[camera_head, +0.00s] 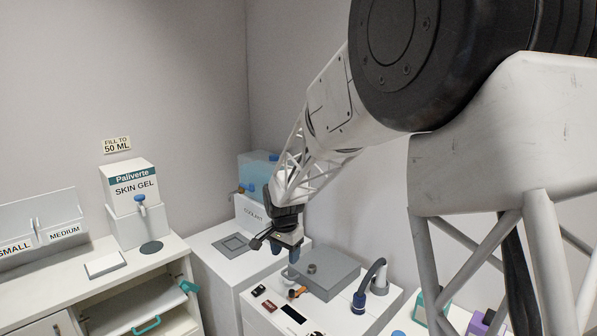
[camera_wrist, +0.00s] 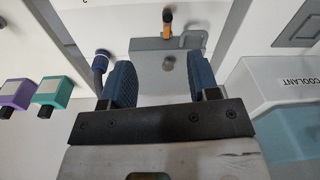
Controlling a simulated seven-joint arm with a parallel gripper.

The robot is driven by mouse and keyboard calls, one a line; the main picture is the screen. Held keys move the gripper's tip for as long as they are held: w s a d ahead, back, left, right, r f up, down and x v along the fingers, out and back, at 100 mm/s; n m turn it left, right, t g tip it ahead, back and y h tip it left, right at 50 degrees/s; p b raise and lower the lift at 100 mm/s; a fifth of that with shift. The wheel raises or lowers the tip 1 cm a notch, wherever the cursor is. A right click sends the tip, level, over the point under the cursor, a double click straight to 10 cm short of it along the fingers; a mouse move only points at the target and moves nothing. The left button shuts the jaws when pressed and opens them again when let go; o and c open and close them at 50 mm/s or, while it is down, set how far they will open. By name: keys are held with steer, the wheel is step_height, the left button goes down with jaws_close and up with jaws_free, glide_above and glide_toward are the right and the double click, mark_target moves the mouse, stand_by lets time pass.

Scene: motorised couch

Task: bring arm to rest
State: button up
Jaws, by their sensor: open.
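My gripper (camera_head: 285,255) hangs at the end of my outstretched arm, over the white cabinet near the back corner of the room. In the wrist view, my gripper (camera_wrist: 162,75) has its two blue fingers spread apart with nothing between them. The grey box (camera_wrist: 148,57) with a small round knob lies beyond the fingers. In the head view the grey box (camera_head: 330,271) sits on the cabinet just right of and below the gripper. Whether the fingers touch anything is not clear, but they look free.
The coolant tank (camera_head: 250,213) stands behind the gripper; it shows at right in the wrist view (camera_wrist: 275,84). A dark hose (camera_head: 369,283), an orange-handled part (camera_head: 297,292), teal (camera_head: 421,308) and purple (camera_head: 478,323) containers are nearby. The skin gel dispenser (camera_head: 133,188) stands left.

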steer(key=s+d+r+n+t, duration=0.1)
steer(key=s+d+r+n, duration=0.1)
steer(key=s+d+r, duration=0.65)
steer(key=s+d+r+n, duration=0.2)
steer(key=s+d+r, duration=0.3)
steer(key=s, duration=0.7)
steer(key=s+d+n, duration=0.1)
steer(key=s+d, duration=0.2)
steer(key=s, duration=0.4)
steer(key=s+d+n, duration=0.1)
steer(key=s+d, duration=0.2)
steer(key=s, duration=0.4)
steer(key=s+d+f+n, duration=0.1)
steer(key=s+d, duration=0.1)
steer(key=s, duration=0.5)
steer(key=shift+s+d+t, duration=0.4)
